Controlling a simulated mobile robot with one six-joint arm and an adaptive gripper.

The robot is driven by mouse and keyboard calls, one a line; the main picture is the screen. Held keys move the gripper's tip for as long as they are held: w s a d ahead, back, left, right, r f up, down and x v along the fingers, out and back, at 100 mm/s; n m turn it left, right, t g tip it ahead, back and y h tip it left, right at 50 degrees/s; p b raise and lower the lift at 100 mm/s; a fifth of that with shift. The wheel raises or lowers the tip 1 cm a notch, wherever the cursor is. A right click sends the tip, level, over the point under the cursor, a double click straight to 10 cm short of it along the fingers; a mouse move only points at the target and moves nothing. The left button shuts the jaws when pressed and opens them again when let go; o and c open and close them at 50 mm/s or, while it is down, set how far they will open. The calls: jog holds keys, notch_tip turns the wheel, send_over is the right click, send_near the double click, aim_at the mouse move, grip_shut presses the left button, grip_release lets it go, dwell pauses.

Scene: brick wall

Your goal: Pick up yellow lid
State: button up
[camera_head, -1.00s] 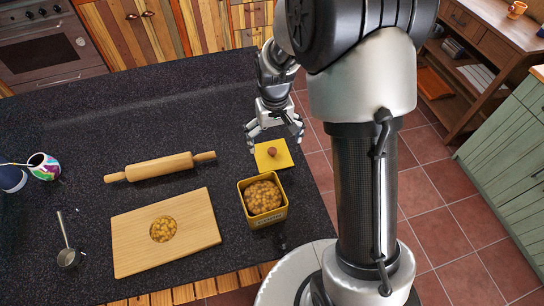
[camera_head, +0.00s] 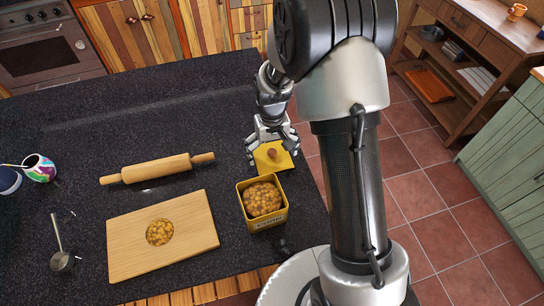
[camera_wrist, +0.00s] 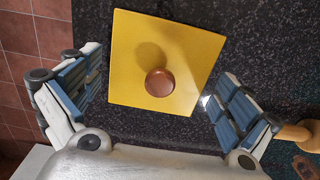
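The yellow lid (camera_head: 273,158) is a flat square with a round brown knob (camera_wrist: 159,83) in its middle. It lies on the dark countertop near the right edge, behind the yellow tin. My gripper (camera_head: 271,155) is over the lid, fingers pointing down. In the wrist view my gripper (camera_wrist: 160,100) is open, with one finger on each side of the lid and the knob between them. Nothing is held. Whether the fingertips touch the lid cannot be told. In the head view the fingers hide part of the lid's back side.
The open yellow tin (camera_head: 268,224), full of brown pieces, stands just in front of the lid. A rolling pin (camera_head: 158,169), a cutting board (camera_head: 190,233) with a small pile, a ladle (camera_head: 60,252) and a painted cup (camera_head: 40,168) lie further left. The back counter is clear.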

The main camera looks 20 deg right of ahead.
jog(key=shift+s, duration=0.1)
jog(key=c, duration=0.9)
jog(key=shift+s+f, duration=0.1)
jog(key=c, duration=0.4)
